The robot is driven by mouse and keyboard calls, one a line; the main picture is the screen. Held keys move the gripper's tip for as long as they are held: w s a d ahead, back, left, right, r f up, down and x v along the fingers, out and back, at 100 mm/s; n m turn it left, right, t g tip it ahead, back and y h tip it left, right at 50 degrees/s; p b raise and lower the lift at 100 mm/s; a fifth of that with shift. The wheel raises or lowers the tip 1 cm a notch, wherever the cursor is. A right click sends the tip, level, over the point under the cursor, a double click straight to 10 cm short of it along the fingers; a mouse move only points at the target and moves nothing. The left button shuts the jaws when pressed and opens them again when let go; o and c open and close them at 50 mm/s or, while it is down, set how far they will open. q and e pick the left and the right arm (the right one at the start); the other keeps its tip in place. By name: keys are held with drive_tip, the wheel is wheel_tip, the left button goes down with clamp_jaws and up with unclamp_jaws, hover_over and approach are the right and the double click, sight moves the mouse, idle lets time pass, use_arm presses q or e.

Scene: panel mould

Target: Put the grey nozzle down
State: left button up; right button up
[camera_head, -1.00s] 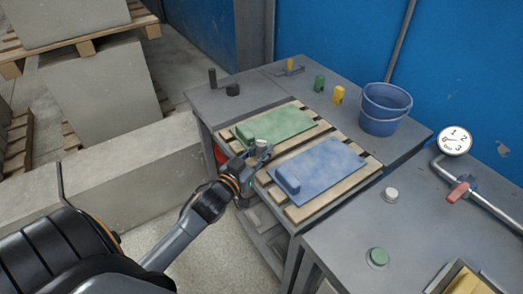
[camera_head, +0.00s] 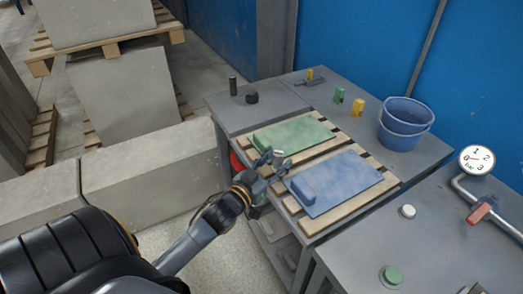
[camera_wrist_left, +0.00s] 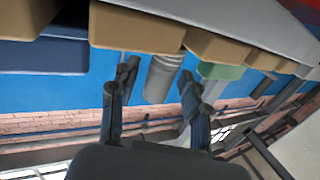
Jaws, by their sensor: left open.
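My left gripper (camera_head: 275,162) is open at the near left edge of the slatted wooden pallet, by the gap between the green panel (camera_head: 298,136) and the blue panel (camera_head: 342,183). The grey nozzle (camera_wrist_left: 162,76) is a grey cylinder between the two spread fingers in the left wrist view, with clear gaps beside it. It appears to stand on a pallet slat (camera_wrist_left: 137,30); the exact contact is hard to see. In the head view the nozzle is small and mostly hidden by the fingers. My right gripper is not in view.
A blue bucket (camera_head: 405,122), a green block (camera_head: 339,95) and a yellow block (camera_head: 359,107) stand on the grey table behind the pallet. A dark post (camera_head: 233,86) stands at its far left. The right table holds a gauge (camera_head: 477,159) and a green button (camera_head: 391,275).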

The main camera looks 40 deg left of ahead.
use_arm(q)
drive_tip(key=s, duration=1.1)
drive_tip(key=shift+b, duration=0.45)
